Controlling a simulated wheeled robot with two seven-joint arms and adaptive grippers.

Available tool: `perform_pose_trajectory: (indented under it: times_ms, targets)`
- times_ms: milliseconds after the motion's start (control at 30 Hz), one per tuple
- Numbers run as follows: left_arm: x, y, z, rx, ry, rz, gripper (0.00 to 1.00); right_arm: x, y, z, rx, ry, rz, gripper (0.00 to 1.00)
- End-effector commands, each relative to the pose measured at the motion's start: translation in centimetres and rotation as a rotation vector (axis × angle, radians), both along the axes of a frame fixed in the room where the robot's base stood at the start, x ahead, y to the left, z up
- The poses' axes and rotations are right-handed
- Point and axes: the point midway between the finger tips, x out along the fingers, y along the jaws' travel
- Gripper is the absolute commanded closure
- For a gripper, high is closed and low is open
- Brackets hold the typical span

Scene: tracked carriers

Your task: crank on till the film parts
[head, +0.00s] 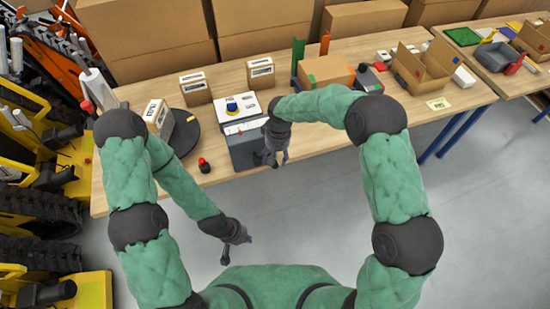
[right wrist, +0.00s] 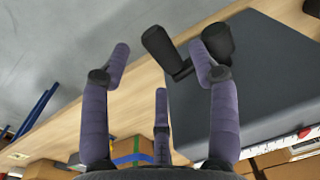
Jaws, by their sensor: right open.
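A dark grey machine box (head: 243,152) stands at the table's front edge; its top carries a white panel with a blue knob (head: 231,108). The right wrist view shows its dark face (right wrist: 255,75) and a black crank handle (right wrist: 162,48). My right gripper (right wrist: 160,85) is open, its fingers spread; the crank lies beyond its right finger, and I cannot tell if they touch. In the head view this gripper (head: 275,150) is at the box's right side. My left gripper (head: 235,242) hangs open and empty before the table.
A white roll (head: 98,88) stands upright at the table's left end. A red-topped black button (head: 204,165) sits near the front edge. Small cartons (head: 195,88) stand behind the machine. An open carton (head: 422,68) is at right. Yellow machinery (head: 40,165) crowds the left; the floor in front is clear.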

Motion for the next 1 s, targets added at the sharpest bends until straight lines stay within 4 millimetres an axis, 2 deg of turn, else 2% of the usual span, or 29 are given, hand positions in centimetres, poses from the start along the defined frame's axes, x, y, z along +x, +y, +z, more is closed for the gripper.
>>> perform_pose_trajectory:
  times_ms: [200,533,733,1000]
  targets:
    - [0.0,0.0,-0.2,0.0,0.0,0.0,1.0,0.0,0.2,-1.8,0.001,0.0,0.0,0.39]
    - [0.0,0.0,-0.2,0.0,0.0,0.0,1.0,0.0,0.2,-2.1,0.002,-0.002,0.0,0.39]
    - [0.0,0.0,-0.2,0.0,0.0,0.0,1.0,0.0,0.2,-2.0,0.001,-0.001,0.0,0.96]
    - [0.0,0.0,-0.6,0.0,0.0,0.0,1.0,-0.1,0.5,-1.9,-0.038,-0.013,0.006,0.96]
